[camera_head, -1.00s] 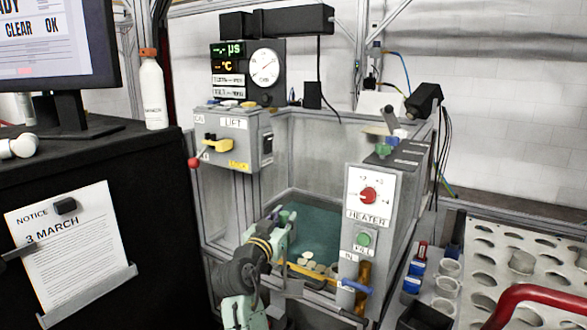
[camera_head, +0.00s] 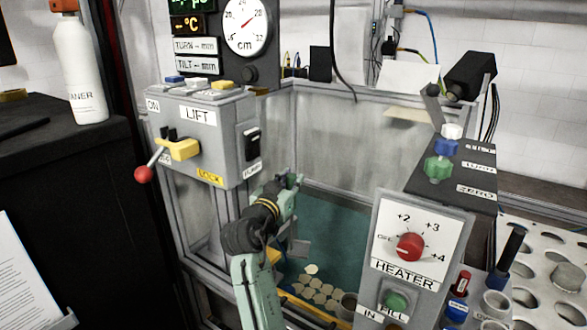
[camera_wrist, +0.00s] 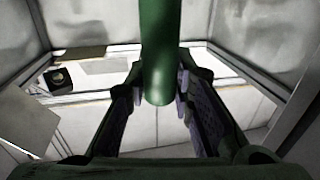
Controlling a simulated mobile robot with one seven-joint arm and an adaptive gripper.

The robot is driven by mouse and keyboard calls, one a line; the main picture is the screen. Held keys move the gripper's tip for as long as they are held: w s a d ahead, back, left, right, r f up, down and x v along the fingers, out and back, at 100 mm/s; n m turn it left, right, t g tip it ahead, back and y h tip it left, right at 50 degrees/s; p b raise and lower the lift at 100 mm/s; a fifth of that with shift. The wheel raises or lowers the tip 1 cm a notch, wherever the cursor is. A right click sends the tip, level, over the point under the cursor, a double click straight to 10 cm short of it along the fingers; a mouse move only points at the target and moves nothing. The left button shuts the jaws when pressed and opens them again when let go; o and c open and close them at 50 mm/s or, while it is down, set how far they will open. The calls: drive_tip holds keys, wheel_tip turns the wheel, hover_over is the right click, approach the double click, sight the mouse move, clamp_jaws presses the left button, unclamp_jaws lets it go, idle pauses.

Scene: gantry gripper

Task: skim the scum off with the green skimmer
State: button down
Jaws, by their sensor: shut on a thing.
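My gripper (camera_wrist: 160,95) is shut on a green rod (camera_wrist: 159,50), which looks like the skimmer's handle. The rod runs up out of the top of the wrist view, and its rounded lower end shows between the fingers. In the head view my gripper (camera_head: 290,183) is over the tank of teal water (camera_head: 335,240). Pale round scum patches (camera_head: 318,290) lie together at the tank's near side. The skimmer's working end cannot be made out. My arm hides part of the tank's left side.
The lift box (camera_head: 205,130), with a red-knobbed lever (camera_head: 144,174), stands left of my arm. The heater box (camera_head: 412,250) stands right, near the scum. Grey tank walls (camera_head: 340,140) enclose the water. A perforated rack (camera_head: 550,265) is at the far right.

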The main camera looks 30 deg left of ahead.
sight(292, 230)
drive_tip(key=shift+w+a, duration=0.25)
drive_tip(key=shift+w, duration=0.2)
drive_tip(key=shift+s+f+b, duration=0.1)
drive_tip(key=shift+f+b, duration=0.6)
drive_tip(key=shift+f, duration=0.15)
wheel_tip(292, 230, down, 14)
drive_tip(key=b, duration=0.9)
drive_tip(key=shift+f, duration=0.15)
drive_tip(key=shift+d, duration=0.35)
drive_tip(key=shift+d+r+p, duration=0.25)
drive_tip(key=shift+d+p, duration=0.35)
drive_tip(key=shift+d, duration=0.3)
drive_tip(key=d+p, duration=0.4)
drive_tip(key=d, duration=0.6)
wheel_tip(292, 230, up, 16)
drive_tip(key=d+p, duration=0.1)
drive_tip(key=p, duration=1.1)
drive_tip(key=shift+s+d, duration=0.2)
drive_tip(key=shift+d, duration=0.1)
drive_tip(key=shift+f, duration=0.1)
